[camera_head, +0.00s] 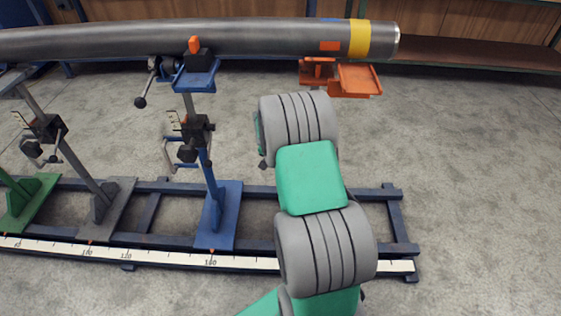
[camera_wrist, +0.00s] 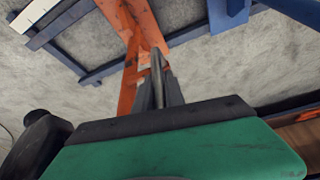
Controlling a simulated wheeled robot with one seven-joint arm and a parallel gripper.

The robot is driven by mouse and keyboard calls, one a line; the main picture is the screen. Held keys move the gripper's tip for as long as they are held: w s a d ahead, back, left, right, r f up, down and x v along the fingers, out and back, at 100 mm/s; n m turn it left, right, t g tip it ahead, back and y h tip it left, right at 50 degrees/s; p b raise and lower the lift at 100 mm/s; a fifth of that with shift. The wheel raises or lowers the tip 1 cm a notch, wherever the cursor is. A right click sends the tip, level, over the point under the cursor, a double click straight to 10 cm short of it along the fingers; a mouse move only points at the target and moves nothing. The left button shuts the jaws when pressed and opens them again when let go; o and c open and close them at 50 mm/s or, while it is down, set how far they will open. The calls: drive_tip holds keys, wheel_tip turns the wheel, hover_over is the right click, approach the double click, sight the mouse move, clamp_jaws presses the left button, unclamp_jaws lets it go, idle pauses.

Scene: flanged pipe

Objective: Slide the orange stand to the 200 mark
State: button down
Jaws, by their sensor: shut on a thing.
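The orange stand (camera_head: 358,80) shows its top cradle under the right end of the pipe in the head view. Its lower part and foot are hidden behind my arm. In the wrist view its orange post (camera_wrist: 141,35) rises in front of my gripper (camera_wrist: 157,88), which is shut on part of the stand; the exact grip spot is hard to make out. The scale (camera_head: 150,256) runs along the front rail, with 100, 120 and about 160 readable. My arm covers the stretch where 200 would fall, so the stand's reading cannot be seen.
The grey pipe (camera_head: 250,38) with a yellow band lies across the top. A blue stand (camera_head: 217,215) is left of my arm, near 160, then a grey stand (camera_head: 105,205) and a green stand (camera_head: 28,200). The rail (camera_head: 400,225) ends at the right, with bare floor beyond.

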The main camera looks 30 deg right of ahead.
drive_tip(key=shift+w+a, duration=0.15)
drive_tip(key=shift+w, duration=0.05)
drive_tip(key=c, duration=1.6)
unclamp_jaws()
drive_tip(key=shift+c, duration=0.2)
drive_tip(key=shift+o, duration=1.2)
drive_tip(key=shift+s, duration=0.1)
drive_tip(key=p+v, duration=0.2)
drive_tip(key=v, duration=0.5)
drive_tip(key=shift+s+r, duration=0.15)
drive_tip(key=shift+r, duration=0.2)
